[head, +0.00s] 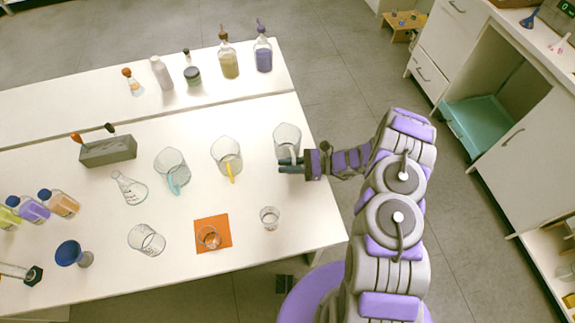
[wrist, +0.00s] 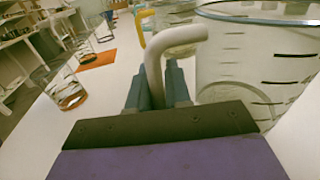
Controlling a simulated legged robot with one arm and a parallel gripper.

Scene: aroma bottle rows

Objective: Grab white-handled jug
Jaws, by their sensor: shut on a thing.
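The white-handled jug (head: 287,138) is a clear measuring jug standing near the right end of the white table in the head view. In the wrist view its clear body with dark marks (wrist: 255,65) fills the right side, and its white handle (wrist: 172,42) rises between my fingers. My gripper (head: 291,165) reaches in from the right at the jug's near side and is shut on the handle; it also shows in the wrist view (wrist: 163,88). The jug looks upright. The lower part of the handle is hidden behind my gripper.
A yellow-handled jug (head: 227,155) and a teal-handled jug (head: 172,168) stand to the left. A small glass (head: 270,218) and an orange mat (head: 224,243) with a beaker on it are nearer. Bottles (head: 229,62) line the raised shelf behind. Floor lies right of the table.

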